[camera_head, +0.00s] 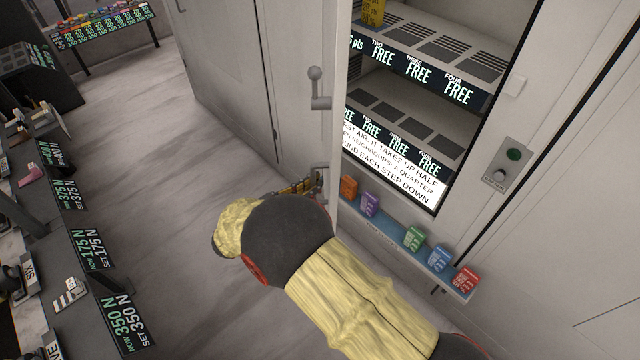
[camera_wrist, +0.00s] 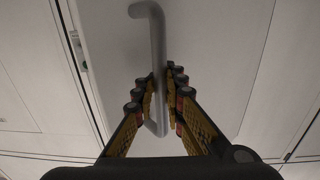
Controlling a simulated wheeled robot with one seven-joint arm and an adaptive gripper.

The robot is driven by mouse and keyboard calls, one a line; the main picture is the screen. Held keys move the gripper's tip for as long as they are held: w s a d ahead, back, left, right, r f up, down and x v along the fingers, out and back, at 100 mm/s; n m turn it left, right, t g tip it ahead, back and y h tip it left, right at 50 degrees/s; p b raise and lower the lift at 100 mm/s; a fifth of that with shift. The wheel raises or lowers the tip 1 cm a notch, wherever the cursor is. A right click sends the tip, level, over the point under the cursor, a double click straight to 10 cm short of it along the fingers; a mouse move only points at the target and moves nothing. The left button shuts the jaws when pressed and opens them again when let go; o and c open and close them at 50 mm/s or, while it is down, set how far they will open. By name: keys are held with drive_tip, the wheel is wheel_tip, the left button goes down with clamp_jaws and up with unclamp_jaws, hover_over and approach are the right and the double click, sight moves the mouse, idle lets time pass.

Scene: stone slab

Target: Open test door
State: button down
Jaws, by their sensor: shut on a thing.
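The test door (camera_head: 341,100) stands swung out from its frame, seen nearly edge-on in the head view, with shelves visible behind the opening. My gripper (camera_head: 312,185) is at the lower handle, partly hidden by my arm. In the wrist view my gripper (camera_wrist: 159,98) has its two fingers on either side of a grey bar handle (camera_wrist: 156,60), shut on it. The door panel (camera_wrist: 205,45) fills the background there.
A shelf ledge (camera_head: 385,232) with several small coloured boxes runs below the opening. Counters with price signs (camera_head: 95,250) stand at the left. Grey floor (camera_head: 140,130) lies clear between them and the door.

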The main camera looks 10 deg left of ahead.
drive_tip(key=shift+s+f, duration=0.1)
drive_tip(key=shift+f, duration=0.05)
drive_tip(key=c, duration=1.9)
unclamp_jaws()
drive_tip(key=v, duration=1.2)
